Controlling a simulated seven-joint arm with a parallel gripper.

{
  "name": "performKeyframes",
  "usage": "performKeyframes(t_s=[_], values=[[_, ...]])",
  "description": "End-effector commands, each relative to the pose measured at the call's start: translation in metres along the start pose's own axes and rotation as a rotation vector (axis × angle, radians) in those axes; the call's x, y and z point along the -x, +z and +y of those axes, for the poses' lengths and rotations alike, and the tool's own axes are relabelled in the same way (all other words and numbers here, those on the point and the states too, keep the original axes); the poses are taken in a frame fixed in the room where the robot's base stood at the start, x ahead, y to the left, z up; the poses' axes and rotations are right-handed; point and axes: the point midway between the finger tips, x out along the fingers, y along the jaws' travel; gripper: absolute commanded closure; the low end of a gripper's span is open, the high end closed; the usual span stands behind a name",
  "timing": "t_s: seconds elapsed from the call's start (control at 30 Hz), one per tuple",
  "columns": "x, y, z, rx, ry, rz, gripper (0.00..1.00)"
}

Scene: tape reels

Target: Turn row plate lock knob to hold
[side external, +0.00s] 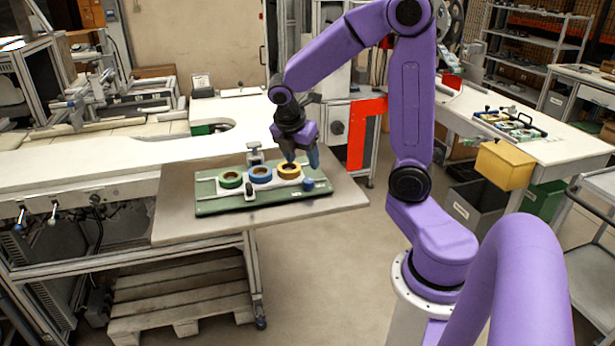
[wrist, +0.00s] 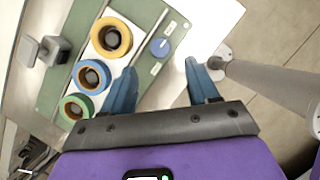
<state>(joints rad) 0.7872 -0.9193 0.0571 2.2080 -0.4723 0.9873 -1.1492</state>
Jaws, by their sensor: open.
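The row plate (side external: 215,207) is a flat green plate on the table at the centre. A small round blue knob (side external: 308,184) sits at its right end; I take it to be the lock knob. In the wrist view the knob (wrist: 160,47) lies just beyond and between my fingertips, with small pale labels on either side of it. Its exact pointing direction is too small to read. My gripper (side external: 302,160) is open and empty, above the right end of the plate. In the wrist view its blue fingers (wrist: 160,68) stand apart, not touching the knob.
Yellow (wrist: 111,38), blue (wrist: 91,77) and green (wrist: 77,107) tape reels sit in a row on the plate beside the knob. A grey clamp-like block (side external: 254,155) stands behind them. The table (side external: 335,195) is bare right of the plate. A grey post (wrist: 270,82) rises right of my fingers.

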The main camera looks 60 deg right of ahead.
Motion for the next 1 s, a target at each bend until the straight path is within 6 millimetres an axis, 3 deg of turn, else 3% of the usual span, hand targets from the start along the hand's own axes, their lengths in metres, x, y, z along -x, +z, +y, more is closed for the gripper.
performKeyframes(t_s=[0.2, 0.4, 0.6, 0.9, 0.97, 1.0], values=[[-0.042, 0.0, -0.001, 0.001, -0.007, -0.002, 0.41], [-0.067, 0.0, -0.001, 0.001, -0.003, -0.001, 0.41], [-0.079, 0.0, 0.0, 0.0, -0.001, 0.001, 0.41], [-0.08, 0.0, 0.0, 0.0, 0.0, 0.001, 0.41], [-0.08, 0.0, 0.0, 0.0, 0.0, 0.001, 0.57], [-0.08, 0.0, 0.0, 0.0, 0.0, 0.001, 0.7]])
